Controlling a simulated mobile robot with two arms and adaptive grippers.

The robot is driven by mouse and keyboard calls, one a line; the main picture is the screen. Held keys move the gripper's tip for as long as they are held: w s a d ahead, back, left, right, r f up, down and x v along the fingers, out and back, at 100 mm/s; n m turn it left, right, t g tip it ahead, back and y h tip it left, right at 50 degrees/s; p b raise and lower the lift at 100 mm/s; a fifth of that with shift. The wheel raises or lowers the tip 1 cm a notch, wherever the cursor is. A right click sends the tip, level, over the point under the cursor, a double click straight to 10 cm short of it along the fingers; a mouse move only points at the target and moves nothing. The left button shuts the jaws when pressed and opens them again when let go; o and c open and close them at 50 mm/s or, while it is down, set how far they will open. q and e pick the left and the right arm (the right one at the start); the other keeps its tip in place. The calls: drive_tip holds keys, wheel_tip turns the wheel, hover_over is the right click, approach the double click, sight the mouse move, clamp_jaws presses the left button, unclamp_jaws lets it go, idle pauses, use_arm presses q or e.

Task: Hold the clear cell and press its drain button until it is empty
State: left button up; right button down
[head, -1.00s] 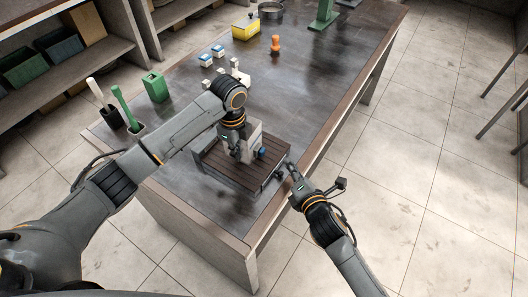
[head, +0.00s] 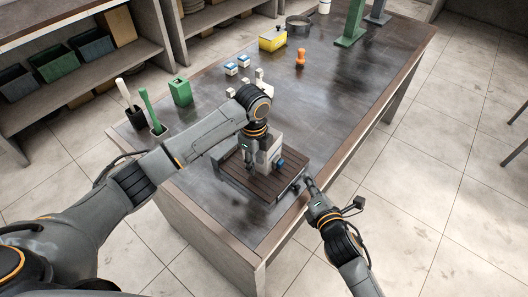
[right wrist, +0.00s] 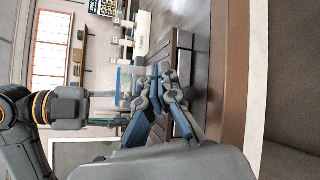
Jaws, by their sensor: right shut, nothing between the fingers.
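The clear cell (head: 273,147) stands on a dark slatted platform (head: 238,182) at the table's near end; its blue button (head: 281,162) shows on the right side. The cell also shows, pale and see-through, in the right wrist view (right wrist: 128,84). My left gripper (head: 262,166) comes down over the cell with its fingers around it; it partly hides the cell. My right gripper (head: 308,181) is shut and empty beside the platform's right edge, apart from the button in the head view. Its fingertips (right wrist: 156,76) overlap the cell's side in the right wrist view.
Behind the cell are small white-and-blue boxes (head: 244,60), a yellow box (head: 272,39), an orange piece (head: 300,58) and a green stand (head: 350,24). A green holder (head: 180,91) stands at the left. The table's right half (head: 350,95) is mostly clear.

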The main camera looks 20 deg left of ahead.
use_arm(q)
wheel_tip(320, 180, up, 12)
drive_tip(key=shift+f, duration=0.1)
idle(0.4)
